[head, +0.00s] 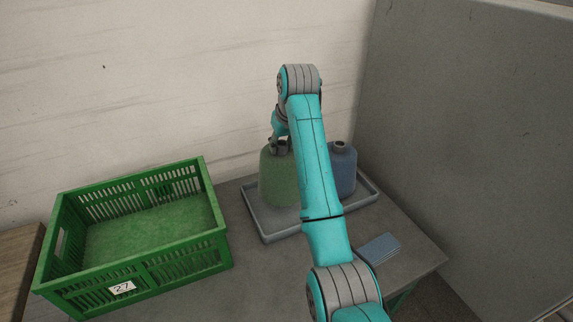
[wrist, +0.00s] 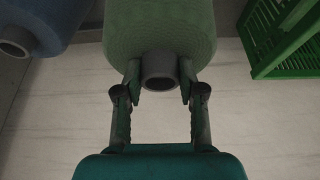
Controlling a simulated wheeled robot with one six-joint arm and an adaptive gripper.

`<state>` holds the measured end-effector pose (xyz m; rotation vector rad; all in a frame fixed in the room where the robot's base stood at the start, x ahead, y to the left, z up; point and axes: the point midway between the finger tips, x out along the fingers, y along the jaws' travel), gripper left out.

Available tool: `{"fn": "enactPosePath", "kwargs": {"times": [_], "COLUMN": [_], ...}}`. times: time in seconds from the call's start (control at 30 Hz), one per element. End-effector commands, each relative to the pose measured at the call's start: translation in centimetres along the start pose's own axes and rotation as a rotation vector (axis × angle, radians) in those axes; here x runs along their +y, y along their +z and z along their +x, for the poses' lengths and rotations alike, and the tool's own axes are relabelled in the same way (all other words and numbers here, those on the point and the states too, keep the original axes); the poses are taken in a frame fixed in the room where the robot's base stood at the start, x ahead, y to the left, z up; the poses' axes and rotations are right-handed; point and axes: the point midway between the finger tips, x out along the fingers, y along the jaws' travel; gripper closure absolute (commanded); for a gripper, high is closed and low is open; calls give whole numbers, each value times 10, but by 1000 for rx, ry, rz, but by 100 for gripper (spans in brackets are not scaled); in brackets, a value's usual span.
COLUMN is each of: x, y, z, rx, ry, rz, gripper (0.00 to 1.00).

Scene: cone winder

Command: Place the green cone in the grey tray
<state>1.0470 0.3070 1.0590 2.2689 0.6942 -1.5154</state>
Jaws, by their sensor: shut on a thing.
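The green cone (head: 277,178) stands upright within the grey tray (head: 268,229) in the head view, at the tray's left side. Whether its base touches the tray floor I cannot tell. My gripper (wrist: 160,84) is shut on the grey tube end at the top of the green cone (wrist: 160,35), one finger on each side. In the head view my gripper (head: 281,143) is at the cone's top, partly hidden by my arm. My arm also hides the cone's right side and the middle of the tray.
A blue cone (head: 344,172) stands in the tray to the right; it also shows in the wrist view (wrist: 38,22). An empty green crate (head: 187,253) stands on the table at left. A folded blue cloth (head: 379,249) lies before the tray. A grey panel (head: 465,130) borders the right.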

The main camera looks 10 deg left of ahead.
Motion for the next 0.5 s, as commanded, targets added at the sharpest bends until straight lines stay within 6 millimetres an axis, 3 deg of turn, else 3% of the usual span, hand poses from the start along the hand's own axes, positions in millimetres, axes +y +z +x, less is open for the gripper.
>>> {"fn": "enactPosePath", "kwargs": {"times": [0.5], "x": [0], "y": [20], "z": [47], "rx": [2], "ry": [0], "rz": [0], "gripper": [100]}}
